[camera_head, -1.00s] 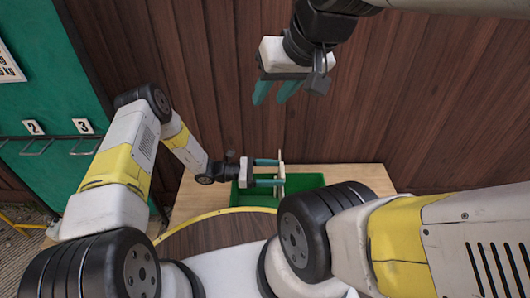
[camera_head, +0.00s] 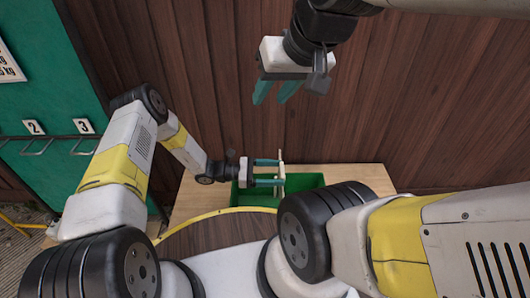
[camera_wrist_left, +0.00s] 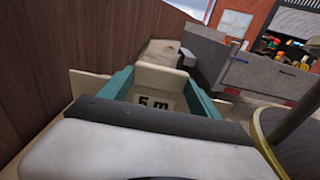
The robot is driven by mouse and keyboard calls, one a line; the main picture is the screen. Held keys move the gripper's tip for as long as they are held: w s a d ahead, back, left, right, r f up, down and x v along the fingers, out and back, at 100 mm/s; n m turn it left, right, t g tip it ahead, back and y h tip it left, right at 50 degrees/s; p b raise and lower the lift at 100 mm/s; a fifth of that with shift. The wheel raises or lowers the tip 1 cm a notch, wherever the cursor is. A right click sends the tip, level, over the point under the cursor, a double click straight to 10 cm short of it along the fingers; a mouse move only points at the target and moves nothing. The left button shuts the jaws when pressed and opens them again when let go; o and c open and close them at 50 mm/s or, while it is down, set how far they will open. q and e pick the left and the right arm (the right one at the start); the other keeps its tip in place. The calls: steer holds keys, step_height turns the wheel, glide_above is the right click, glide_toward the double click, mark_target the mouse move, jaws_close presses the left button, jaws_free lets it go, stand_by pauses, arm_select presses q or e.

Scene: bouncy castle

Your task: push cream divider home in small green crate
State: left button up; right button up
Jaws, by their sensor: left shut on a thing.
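The small green crate (camera_head: 304,181) stands on a wooden table near the wall. My left gripper (camera_head: 279,172) is over the crate's left part in the head view, shut on the cream divider (camera_head: 282,157). The divider shows as a thin pale upright strip at the fingertips, its top above the crate. In the left wrist view the cream divider (camera_wrist_left: 159,77) shows between the teal fingers, with a "5 m" label below it. Its lower edge and any slot are hidden. My right gripper (camera_head: 275,94) hangs open and empty, high before the wall.
The pale wooden tabletop (camera_head: 350,174) is bare to the right of the crate. A brown wooden wall (camera_head: 400,110) rises behind it. My right arm covers the crate's near right side. A green board with numbered hooks (camera_head: 40,140) is at the left.

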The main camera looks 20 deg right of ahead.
arm_select(q)
steer(key=shift+f, duration=0.1)
step_height(320, 180, down, 14)
steer(key=o, duration=1.6)
steer(key=shift+f, duration=0.1)
stand_by(2.8)
steer(key=v, duration=0.8)
steer(key=shift+w, duration=0.1)
